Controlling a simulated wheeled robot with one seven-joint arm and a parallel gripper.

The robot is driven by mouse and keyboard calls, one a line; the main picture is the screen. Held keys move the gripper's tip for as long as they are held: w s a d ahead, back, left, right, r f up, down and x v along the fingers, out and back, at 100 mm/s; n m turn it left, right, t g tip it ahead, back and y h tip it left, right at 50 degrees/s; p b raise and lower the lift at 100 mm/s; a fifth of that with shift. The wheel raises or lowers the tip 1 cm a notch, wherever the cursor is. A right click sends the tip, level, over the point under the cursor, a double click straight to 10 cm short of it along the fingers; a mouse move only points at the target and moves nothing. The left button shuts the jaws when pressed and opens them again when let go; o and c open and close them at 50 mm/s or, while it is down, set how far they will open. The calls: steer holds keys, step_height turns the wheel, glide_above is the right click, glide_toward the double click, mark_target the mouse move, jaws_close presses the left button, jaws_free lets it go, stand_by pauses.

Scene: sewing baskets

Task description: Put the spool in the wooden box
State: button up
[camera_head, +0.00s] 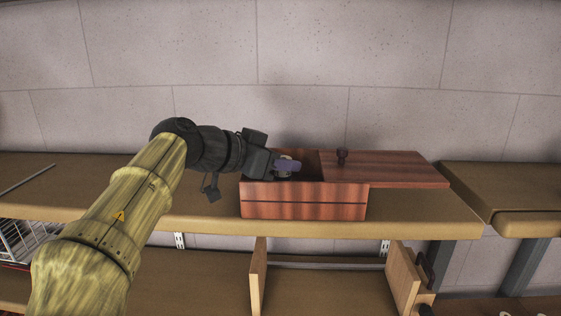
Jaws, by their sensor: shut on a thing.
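The wooden box (302,200) is reddish brown and stands on the shelf. Its lid (400,168), with a dark round knob, is slid to the right, so the left part of the box is open. My gripper (285,166) is over the open part, coming in from the left. It is shut on a small purple and pale thing, which looks like the spool (289,164). The spool is at about the height of the box's rim. I cannot tell whether it touches the box. The inside of the box is mostly hidden.
The lid juts out past the box's right side. Another shelf (510,190) begins at the right. A wire basket (25,240) is at the lower left, and a stone wall is behind.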

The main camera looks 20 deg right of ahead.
steer(key=shift+f, duration=0.25)
steer(key=o, duration=0.9)
steer(key=shift+f, duration=0.1)
steer(key=shift+o, duration=0.2)
steer(key=shift+r+p, duration=0.6)
steer(key=shift+r, duration=0.15)
steer(key=b+v, duration=0.4)
steer(key=v, duration=0.8)
steer(key=shift+r, duration=0.1)
